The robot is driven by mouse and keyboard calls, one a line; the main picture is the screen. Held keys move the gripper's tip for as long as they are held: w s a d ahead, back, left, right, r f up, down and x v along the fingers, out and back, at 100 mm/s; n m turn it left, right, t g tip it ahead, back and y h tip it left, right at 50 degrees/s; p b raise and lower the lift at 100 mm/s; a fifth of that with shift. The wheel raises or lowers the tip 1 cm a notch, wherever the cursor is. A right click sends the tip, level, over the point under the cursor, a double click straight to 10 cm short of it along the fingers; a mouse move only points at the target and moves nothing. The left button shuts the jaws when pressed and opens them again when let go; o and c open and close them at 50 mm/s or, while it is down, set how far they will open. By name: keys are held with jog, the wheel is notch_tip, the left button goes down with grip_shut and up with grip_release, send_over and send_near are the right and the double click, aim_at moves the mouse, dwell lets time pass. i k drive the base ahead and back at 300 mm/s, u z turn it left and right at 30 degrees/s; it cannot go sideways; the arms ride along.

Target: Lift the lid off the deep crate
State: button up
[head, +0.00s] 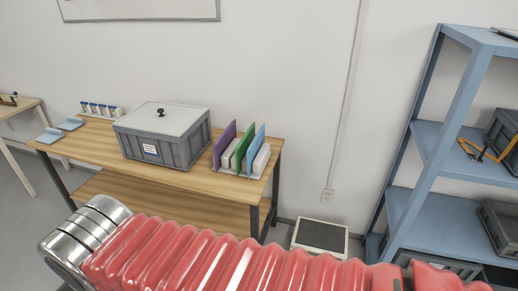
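The deep crate (181,153) is a grey ribbed box with a white label on its front. It stands on a wooden table in the head view, left of the middle. A pale grey lid (182,119) lies flat on top of it and covers its opening. A small dark knob (161,111) stands up from the lid. What is inside the crate is hidden. My arm, in a red ribbed sleeve, crosses the bottom of the view, well apart from the crate. My gripper does not show.
Upright purple, green and blue folders (236,147) stand right of the crate. A row of small vials (99,110) stands behind left, near light-blue brackets (50,135). A blue shelf unit (462,150) with dark crates stands at right. A dark-topped box (320,235) lies on the floor between.

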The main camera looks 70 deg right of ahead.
aim_at(168, 119)
jog(key=z, duration=1.5)
jog(key=k, duration=0.55)
jog(key=z, duration=0.45)
jog(key=i, duration=0.5)
jog(key=u, duration=0.1)
